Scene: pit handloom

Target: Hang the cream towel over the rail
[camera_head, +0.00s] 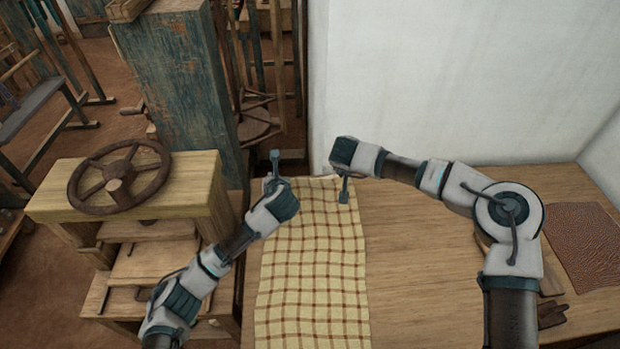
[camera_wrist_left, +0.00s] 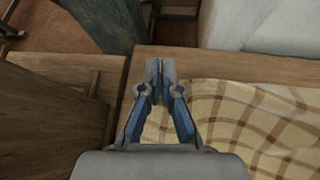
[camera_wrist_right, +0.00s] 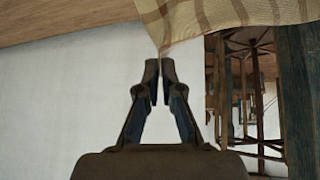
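The cream towel (camera_head: 313,257) with brown checks lies spread lengthwise on the wooden table. My left gripper (camera_head: 275,160) is at its far left corner. In the left wrist view my left fingertips (camera_wrist_left: 160,66) are close together, beyond the cloth's edge, with no cloth visible between the tips. My right gripper (camera_head: 344,188) is at the towel's far right corner. In the right wrist view a towel corner (camera_wrist_right: 180,25) reaches my right fingertips (camera_wrist_right: 159,70), which are close together. Whether they pinch it is unclear. I cannot pick out the rail with certainty.
A bench with a rusty handwheel (camera_head: 120,178) stands left of the table (camera_head: 410,245). A worn blue-green post (camera_head: 180,85) rises behind it. A white wall (camera_head: 440,80) backs the table. A brown textured sheet (camera_head: 590,240) lies at right. The table's middle right is mostly clear.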

